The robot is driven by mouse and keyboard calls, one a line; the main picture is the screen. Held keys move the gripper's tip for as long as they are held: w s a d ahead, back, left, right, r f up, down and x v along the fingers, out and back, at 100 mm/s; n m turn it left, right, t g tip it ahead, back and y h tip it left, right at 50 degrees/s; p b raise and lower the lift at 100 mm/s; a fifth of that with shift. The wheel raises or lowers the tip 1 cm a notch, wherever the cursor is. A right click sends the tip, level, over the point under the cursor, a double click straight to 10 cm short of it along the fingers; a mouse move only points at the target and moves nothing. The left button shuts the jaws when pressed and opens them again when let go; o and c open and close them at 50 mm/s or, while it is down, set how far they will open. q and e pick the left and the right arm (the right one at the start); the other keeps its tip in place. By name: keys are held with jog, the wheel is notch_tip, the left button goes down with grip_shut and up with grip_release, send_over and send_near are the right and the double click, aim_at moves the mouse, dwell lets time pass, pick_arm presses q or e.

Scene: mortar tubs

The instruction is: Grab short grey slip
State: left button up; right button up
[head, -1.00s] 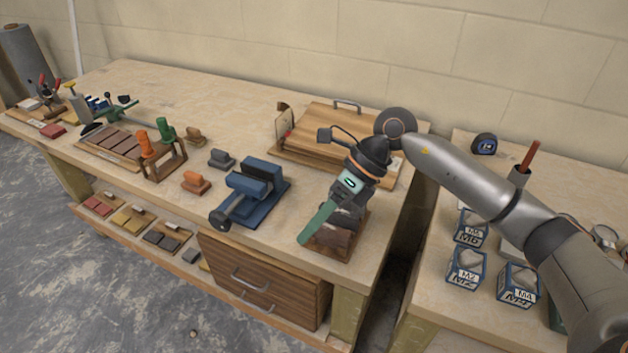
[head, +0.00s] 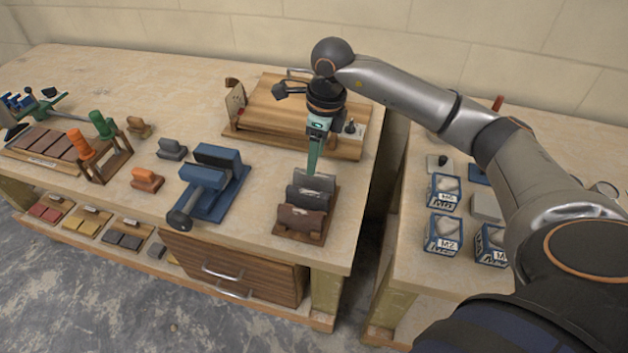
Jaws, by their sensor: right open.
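My right gripper (head: 314,165) points down just behind a wooden rack (head: 279,232). Its green finger shows nearly edge-on, so the gap is hard to see; it is open, with nothing visible in it. The rack holds a row of dark rounded pieces: a grey one (head: 312,181) nearest the finger, another grey one (head: 306,198) in the middle and a brownish one (head: 300,219) in front. Whether the finger touches the back piece I cannot tell. Which piece is the short grey slip is unclear. My left gripper is out of view.
A wooden board (head: 292,105) with a handle stands behind the gripper. A blue tool (head: 216,176) lies left of the rack, with orange (head: 147,179) and grey (head: 172,149) blocks beyond. Blue boxes (head: 443,233) stand on the right bench, across a gap.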

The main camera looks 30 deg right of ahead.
aim_at(316, 174)
notch_tip(316, 174, down, 4)
jog(key=shift+s+r+p, duration=0.1)
jog(key=shift+p, duration=0.25)
jog(key=shift+a+f, duration=0.1)
jog(key=shift+f, duration=0.5)
jog(key=shift+f, duration=0.2)
grip_shut()
dwell(0.3)
